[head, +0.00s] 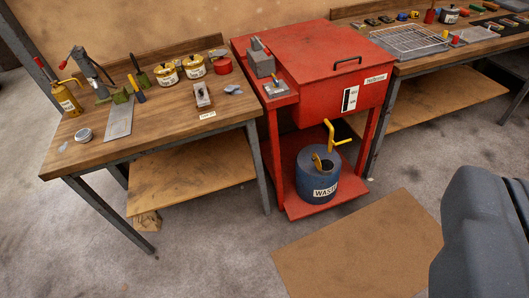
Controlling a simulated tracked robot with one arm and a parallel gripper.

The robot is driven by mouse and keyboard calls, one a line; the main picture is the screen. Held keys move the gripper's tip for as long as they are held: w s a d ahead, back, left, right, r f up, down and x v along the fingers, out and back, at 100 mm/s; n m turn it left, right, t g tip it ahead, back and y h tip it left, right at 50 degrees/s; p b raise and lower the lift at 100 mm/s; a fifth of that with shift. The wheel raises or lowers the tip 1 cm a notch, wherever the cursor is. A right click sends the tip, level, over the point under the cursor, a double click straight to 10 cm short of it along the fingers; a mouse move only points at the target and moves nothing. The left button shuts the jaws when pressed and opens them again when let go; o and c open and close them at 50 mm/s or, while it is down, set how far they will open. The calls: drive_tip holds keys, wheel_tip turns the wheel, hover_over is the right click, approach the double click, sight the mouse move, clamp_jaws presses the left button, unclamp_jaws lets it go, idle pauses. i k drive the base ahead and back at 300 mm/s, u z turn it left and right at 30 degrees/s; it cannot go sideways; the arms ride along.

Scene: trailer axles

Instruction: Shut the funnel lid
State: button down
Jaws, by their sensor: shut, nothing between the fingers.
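A blue waste can (318,184) with a "WASTE" label stands on the lower shelf of the red cabinet. A yellow curved piece (317,161) sits at its top, and a yellow bent bar (331,134) rises above the can's back right. These look like parts of a funnel and its raised lid or handle, but they are too small to tell apart surely. My gripper's fingers are not in view. A dark grey part of my own arm fills the lower right corner, well apart from the can.
The red cabinet (310,55) has a closed top with a black handle, above the can. A wooden bench (160,130) with tools and tins stands left, another bench (420,66) right. A brown mat (360,250) lies on open floor in front.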

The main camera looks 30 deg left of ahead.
sight(315, 158)
drive_tip(key=u, duration=0.65)
drive_tip(key=i, duration=1.25)
drive_tip(key=u, duration=0.15)
